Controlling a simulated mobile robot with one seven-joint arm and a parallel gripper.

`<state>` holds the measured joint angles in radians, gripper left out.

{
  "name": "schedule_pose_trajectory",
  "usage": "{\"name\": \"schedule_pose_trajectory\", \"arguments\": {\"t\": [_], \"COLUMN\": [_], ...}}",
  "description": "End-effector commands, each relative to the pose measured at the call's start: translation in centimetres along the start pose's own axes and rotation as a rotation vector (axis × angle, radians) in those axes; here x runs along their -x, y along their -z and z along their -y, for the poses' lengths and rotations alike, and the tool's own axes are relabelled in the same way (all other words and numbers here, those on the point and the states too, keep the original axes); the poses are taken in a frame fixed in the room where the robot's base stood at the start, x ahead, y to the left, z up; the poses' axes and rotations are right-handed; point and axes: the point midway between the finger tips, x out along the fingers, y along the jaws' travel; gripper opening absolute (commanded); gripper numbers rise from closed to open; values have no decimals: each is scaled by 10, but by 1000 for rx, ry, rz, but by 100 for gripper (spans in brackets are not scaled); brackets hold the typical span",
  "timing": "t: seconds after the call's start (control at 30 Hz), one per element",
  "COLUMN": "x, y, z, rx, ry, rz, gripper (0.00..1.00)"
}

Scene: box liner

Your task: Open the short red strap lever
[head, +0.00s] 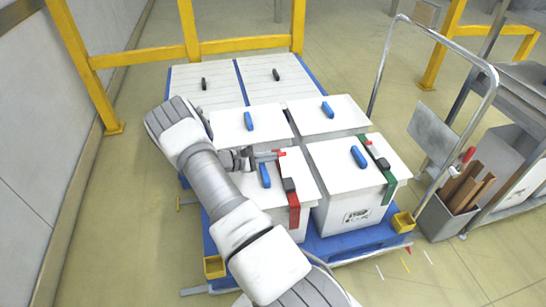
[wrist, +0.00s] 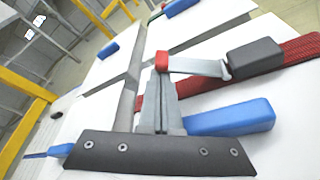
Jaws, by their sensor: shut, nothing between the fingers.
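The red strap (head: 294,214) runs over the top and down the front of the front-left white box (head: 262,215). Its dark buckle (wrist: 255,58) sits on the strap in the wrist view. The short metal lever (wrist: 196,66) extends from the buckle to a red tip (wrist: 162,62). In the head view the red tip (head: 282,153) shows at the end of my gripper. My gripper (wrist: 164,82) is shut and empty, its fingertips right at the red tip. Whether they touch it, I cannot tell. My gripper (head: 274,156) also shows in the head view.
A blue handle (wrist: 230,118) stands beside the strap, close to my fingers. The front-right box has a green strap (head: 388,184). The boxes stand on a blue pallet (head: 345,243). A metal push-handle (head: 489,100) rises at right. Yellow railing (head: 150,57) stands behind.

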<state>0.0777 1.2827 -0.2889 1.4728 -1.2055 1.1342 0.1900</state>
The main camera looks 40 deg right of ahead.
Motion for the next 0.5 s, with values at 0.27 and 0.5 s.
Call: {"name": "schedule_pose_trajectory", "arguments": {"t": [0.27, 0.5], "x": [3, 8], "y": [-5, -17], "z": [-1, 0], "rx": [-65, -223], "ry": [-26, -83], "rz": [0, -1], "gripper": [0, 0]}}
